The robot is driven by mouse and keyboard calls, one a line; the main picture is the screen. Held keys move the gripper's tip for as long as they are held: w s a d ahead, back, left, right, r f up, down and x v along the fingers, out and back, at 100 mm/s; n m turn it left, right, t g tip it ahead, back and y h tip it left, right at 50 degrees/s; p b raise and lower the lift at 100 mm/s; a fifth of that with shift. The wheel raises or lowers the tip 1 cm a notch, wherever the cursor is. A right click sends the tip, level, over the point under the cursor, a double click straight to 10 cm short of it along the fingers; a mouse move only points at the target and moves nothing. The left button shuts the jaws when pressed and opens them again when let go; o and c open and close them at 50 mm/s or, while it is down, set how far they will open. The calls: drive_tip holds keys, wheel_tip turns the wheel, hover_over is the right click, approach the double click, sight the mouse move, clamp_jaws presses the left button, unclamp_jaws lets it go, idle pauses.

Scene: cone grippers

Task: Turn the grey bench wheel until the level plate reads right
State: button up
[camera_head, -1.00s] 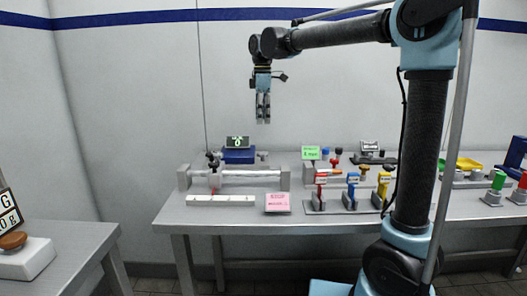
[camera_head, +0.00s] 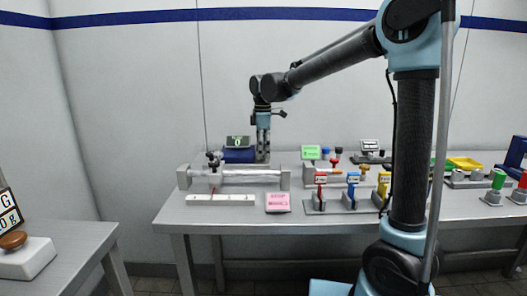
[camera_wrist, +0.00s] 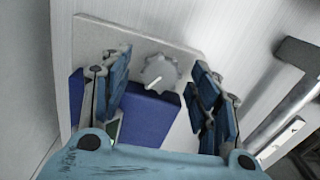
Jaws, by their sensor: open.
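The grey bench wheel (camera_wrist: 158,73) is a small scalloped knob with a white pointer mark, beside a blue box (camera_wrist: 145,118). In the wrist view it lies between my gripper's two fingers (camera_wrist: 161,66), with gaps on both sides. In the head view my gripper (camera_head: 263,158) points down just right of the blue box (camera_head: 238,155) and hides the wheel. My gripper is open and empty. A dark plate with a green mark (camera_head: 238,142) stands on the blue box; its reading is too small to tell. I cannot tell whether this is the level plate.
A clear tube on a rail (camera_head: 235,175) lies in front of the gripper. A white strip (camera_head: 220,200) and a pink card (camera_head: 277,203) are near the bench's front edge. Red, blue and yellow levers (camera_head: 351,190) stand to the right.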

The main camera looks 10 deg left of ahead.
drive_tip(key=shift+c, duration=0.2)
drive_tip(key=c, duration=1)
drive_tip(key=shift+m, duration=1.1)
drive_tip(key=o, duration=1)
drive_tip(key=shift+o, duration=0.2)
wheel_tip(320, 180, up, 12)
